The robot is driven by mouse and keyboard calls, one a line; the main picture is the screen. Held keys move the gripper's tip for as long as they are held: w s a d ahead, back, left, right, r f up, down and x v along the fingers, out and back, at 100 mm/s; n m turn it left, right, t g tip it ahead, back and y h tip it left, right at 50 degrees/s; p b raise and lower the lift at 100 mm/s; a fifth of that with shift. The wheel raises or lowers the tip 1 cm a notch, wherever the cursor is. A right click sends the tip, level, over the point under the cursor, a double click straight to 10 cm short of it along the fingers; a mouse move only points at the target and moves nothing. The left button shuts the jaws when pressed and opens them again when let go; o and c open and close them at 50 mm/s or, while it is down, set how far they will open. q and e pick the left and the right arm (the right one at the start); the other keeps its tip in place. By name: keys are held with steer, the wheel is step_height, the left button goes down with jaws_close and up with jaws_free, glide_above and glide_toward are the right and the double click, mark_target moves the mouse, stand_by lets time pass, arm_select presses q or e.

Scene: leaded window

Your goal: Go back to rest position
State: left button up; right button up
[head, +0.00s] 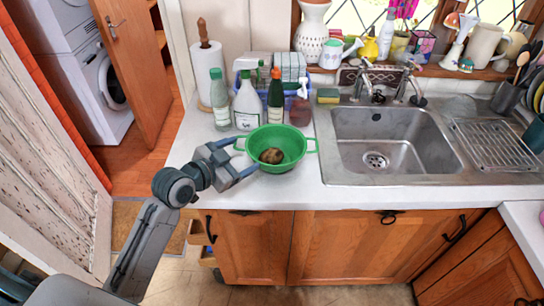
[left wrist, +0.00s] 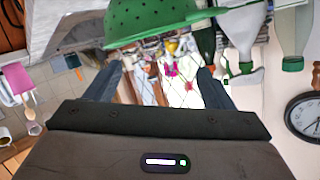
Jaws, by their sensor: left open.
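A green colander (head: 290,146) with two side handles stands on the white counter, left of the sink. A brown, roundish item (head: 271,156) lies inside it. My left gripper (head: 246,155) is at the colander's left side, by its left handle. Its two fingers are apart. The left wrist view looks upside down; there the colander (left wrist: 150,20) shows at the top edge, beyond the spread fingers (left wrist: 157,82). Whether a finger touches the colander I cannot tell. My right gripper is in neither view.
Bottles (head: 247,102) and a paper towel roll (head: 206,75) stand behind the colander. A steel sink (head: 395,138) is to the right. Counter (head: 300,195) in front is clear. Wooden cabinets (head: 340,245) are below. An open wooden door (head: 130,60) is at left.

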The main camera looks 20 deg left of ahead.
arm_select(q)
steer(key=shift+s+r, duration=0.1)
steer(key=shift+s, duration=0.1)
stand_by(0.3)
steer(key=s+a+f+n+g+y, duration=0.1)
steer(key=s+f+n+g+y, duration=0.15)
steer(key=s+f, duration=0.5)
steer(key=s+a+f+n+g+y, duration=0.1)
steer(key=s+f+n+g+y, duration=0.25)
steer(key=s, duration=0.75)
steer(key=s+a+f+n+g+y, duration=0.15)
steer(key=s+f+g, duration=0.25)
steer(key=s+f, duration=0.4)
step_height(320, 180, down, 29)
steer(key=s+a+g, duration=0.1)
steer(key=a, duration=0.2)
steer(key=s+f+g+b, duration=0.1)
steer(key=s+f, duration=1.8)
steer(key=f, duration=0.1)
steer(key=shift+a+f+n+h+b, duration=0.3)
steer(key=shift+a+n+h+b, duration=0.05)
steer(key=shift+a+n+h, duration=0.1)
